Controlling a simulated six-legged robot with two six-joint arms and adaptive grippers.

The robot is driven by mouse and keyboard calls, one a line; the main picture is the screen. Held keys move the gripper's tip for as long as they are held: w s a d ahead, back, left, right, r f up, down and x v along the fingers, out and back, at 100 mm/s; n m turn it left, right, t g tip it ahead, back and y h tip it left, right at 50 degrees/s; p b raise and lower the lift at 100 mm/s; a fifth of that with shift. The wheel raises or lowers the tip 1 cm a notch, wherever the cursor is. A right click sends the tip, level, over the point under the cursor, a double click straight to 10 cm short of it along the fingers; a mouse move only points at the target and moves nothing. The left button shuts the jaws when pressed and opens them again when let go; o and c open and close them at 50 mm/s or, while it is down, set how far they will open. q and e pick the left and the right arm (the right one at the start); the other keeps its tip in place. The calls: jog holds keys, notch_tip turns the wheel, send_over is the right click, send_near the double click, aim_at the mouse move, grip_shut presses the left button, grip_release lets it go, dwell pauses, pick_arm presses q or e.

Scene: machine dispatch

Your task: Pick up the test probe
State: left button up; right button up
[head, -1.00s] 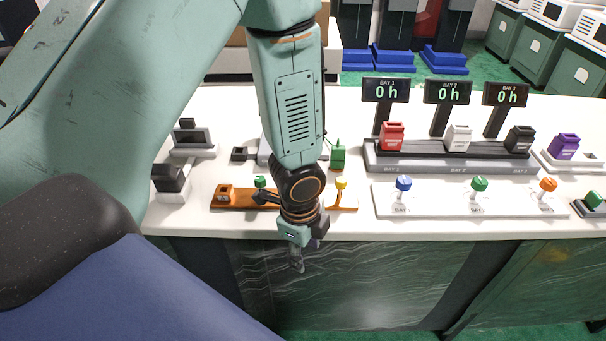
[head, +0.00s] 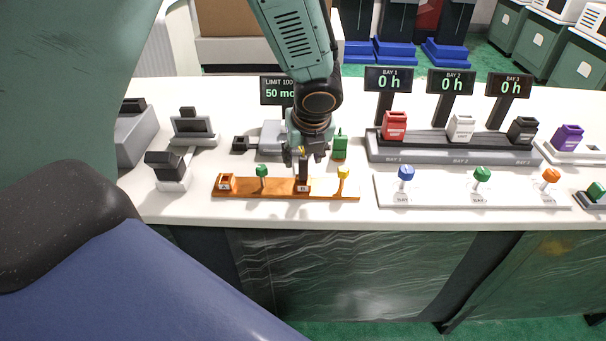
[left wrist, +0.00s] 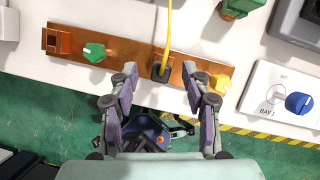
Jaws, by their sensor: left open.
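The test probe looks to be the dark upright piece (head: 303,174) on the orange-brown board (head: 330,191), between a green knob and a yellow knob. In the left wrist view the black piece (left wrist: 160,72) has a yellow cable rising from it, ahead of my fingers. My left gripper (head: 304,158) is above the board, over this dark piece, and partly hides its top. In the left wrist view my left gripper (left wrist: 161,88) is open and empty, its fingers spread to either side of the black piece. My right gripper is not in view.
The board also carries a green knob (head: 262,171), a yellow knob (head: 343,172) and an orange socket (head: 226,182). A green block (head: 340,145) stands close behind. A white panel with several knobs (head: 440,197) lies to the right. The counter's front edge is near.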

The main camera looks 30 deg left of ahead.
pick_arm(q)
jog(key=shift+x, duration=1)
jog(key=shift+w+r, duration=0.1)
jog(key=shift+d+r, duration=0.1)
jog(key=c, duration=0.8)
grip_shut()
